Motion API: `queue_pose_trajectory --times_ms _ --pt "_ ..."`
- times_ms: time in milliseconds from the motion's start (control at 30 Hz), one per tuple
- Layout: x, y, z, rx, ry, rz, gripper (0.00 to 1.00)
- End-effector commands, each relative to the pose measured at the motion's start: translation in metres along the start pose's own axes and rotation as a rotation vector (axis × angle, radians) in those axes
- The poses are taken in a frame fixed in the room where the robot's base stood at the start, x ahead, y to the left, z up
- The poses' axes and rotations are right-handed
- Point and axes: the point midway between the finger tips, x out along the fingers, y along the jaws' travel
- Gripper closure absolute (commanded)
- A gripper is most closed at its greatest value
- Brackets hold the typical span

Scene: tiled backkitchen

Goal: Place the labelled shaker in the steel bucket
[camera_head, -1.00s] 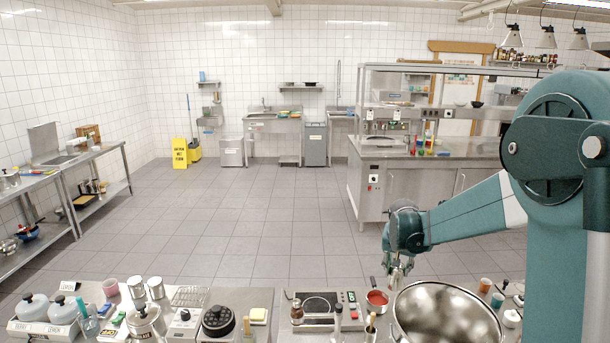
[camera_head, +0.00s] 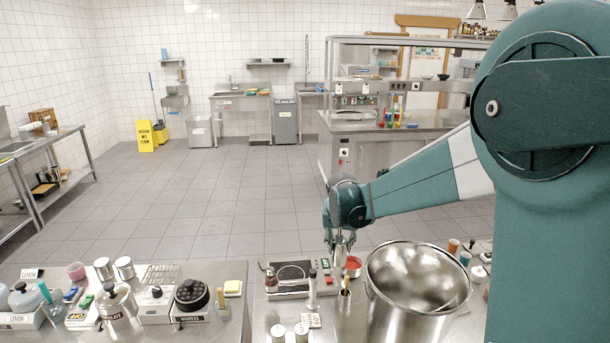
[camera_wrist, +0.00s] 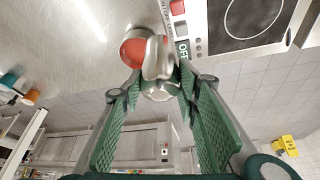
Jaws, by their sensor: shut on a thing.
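The steel bucket (camera_head: 392,318) stands upright on the front counter, with its wide mouth open towards me. My gripper (camera_head: 340,245) is left of the bucket and above the counter, outside the rim. In the wrist view my gripper (camera_wrist: 158,82) is shut on a shiny, rounded metal thing (camera_wrist: 157,58), which looks like a steel shaker. I see no label on the held thing; the fingers and the angle hide part of it. Two pale-topped shakers (camera_head: 278,332) stand at the counter's front edge, beside a small label card (camera_head: 312,320).
Small cups (camera_head: 465,258) stand right of the bucket.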

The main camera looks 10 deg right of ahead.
Motion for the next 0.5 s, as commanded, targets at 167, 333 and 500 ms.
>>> queue_pose_trajectory --times_ms 167,333,500 --pt "0.000 0.000 0.000 0.000 0.000 0.000 0.82" --pt "-0.005 0.000 -0.002 0.000 0.000 0.000 0.82" --pt "-0.021 0.000 -0.009 0.000 0.000 0.000 0.82"
